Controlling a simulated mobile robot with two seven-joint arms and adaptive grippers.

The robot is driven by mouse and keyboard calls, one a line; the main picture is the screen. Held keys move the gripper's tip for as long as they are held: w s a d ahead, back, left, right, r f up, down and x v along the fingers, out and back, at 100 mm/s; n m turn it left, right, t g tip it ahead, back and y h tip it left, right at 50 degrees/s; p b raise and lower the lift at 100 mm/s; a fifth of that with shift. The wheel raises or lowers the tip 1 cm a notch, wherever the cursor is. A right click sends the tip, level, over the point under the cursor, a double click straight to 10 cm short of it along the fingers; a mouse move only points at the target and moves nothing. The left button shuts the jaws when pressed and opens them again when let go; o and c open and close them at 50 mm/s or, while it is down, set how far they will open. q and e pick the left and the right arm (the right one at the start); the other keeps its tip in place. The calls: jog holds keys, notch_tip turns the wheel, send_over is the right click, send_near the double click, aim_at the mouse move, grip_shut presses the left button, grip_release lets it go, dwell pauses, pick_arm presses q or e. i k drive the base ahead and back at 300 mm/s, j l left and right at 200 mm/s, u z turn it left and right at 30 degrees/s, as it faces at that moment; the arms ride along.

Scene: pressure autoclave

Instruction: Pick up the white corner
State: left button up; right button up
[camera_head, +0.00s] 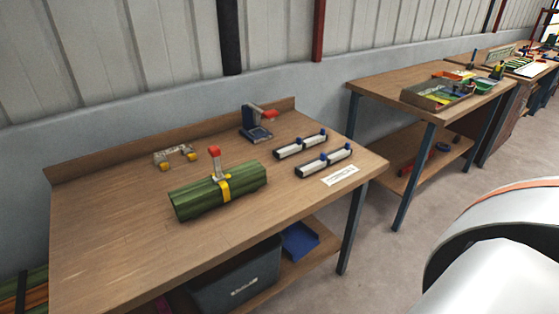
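A small pale, whitish piece with yellow ends (175,157) lies on the wooden workbench (110,235), at its back left. It may be the white corner, but it is too small to tell its shape. It stands apart from the green bundle in front of it. Neither of my grippers is in view. A large white rounded part of my own arm fills the lower right corner.
On the bench are a green bundle (218,191) with a yellow band and red-topped handle, a dark blue tool with a red part (256,124), two white-and-black racks (300,145) (323,162) and a white label (340,176). A second bench (375,88) stands to the right.

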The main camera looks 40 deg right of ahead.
aim_at(311, 169)
jog(key=l+u, duration=0.35)
jog(key=k+l+u, duration=0.3)
jog(key=l, duration=0.2)
jog(key=k+l+u, duration=0.1)
jog(key=l, duration=0.2)
jog(key=l+u, duration=0.1)
jog(key=l, duration=0.25)
jog(key=k+l+u, duration=0.15)
jog(key=l, duration=0.15)
jog(key=k+l, duration=0.25)
jog(key=l, duration=0.2)
jog(key=k+l, duration=0.2)
jog(key=l, duration=0.2)
jog(key=u, duration=0.05)
